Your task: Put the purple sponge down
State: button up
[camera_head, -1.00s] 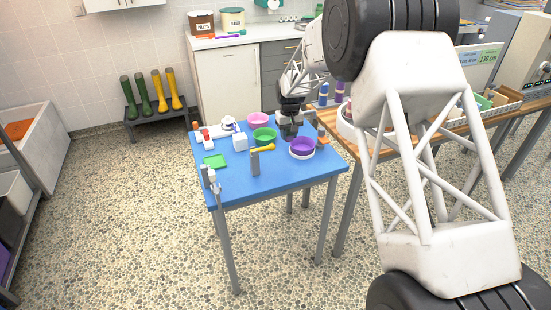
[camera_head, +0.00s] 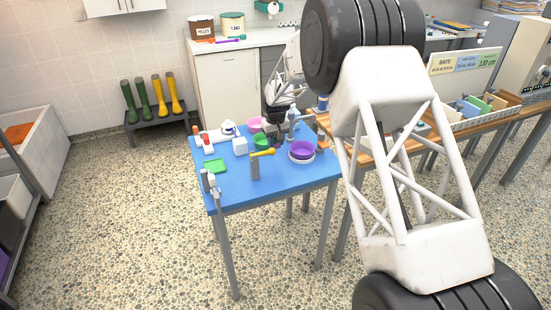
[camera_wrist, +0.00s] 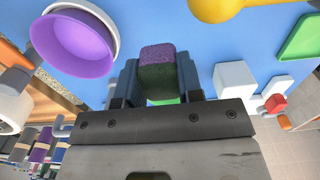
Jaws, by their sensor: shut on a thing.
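The purple sponge (camera_wrist: 158,54) is in the wrist view, with a dark green face below its purple one. My gripper (camera_wrist: 155,82) is shut on it, one finger on each side. The blue table (camera_wrist: 205,45) lies beyond it; I cannot tell whether the sponge touches the table. In the head view my gripper (camera_head: 272,126) is at the far side of the table (camera_head: 285,178), small and partly hidden among objects, and the sponge cannot be made out there.
The table's front right is clear.

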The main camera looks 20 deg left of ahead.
aim_at(276, 162)
jog(key=shift+f, duration=2)
jog(key=shift+f, duration=1.85)
jog(key=shift+f, duration=0.15)
jog(key=o, duration=0.9)
jog(key=shift+o, duration=0.2)
jog(key=shift+r, duration=6.15)
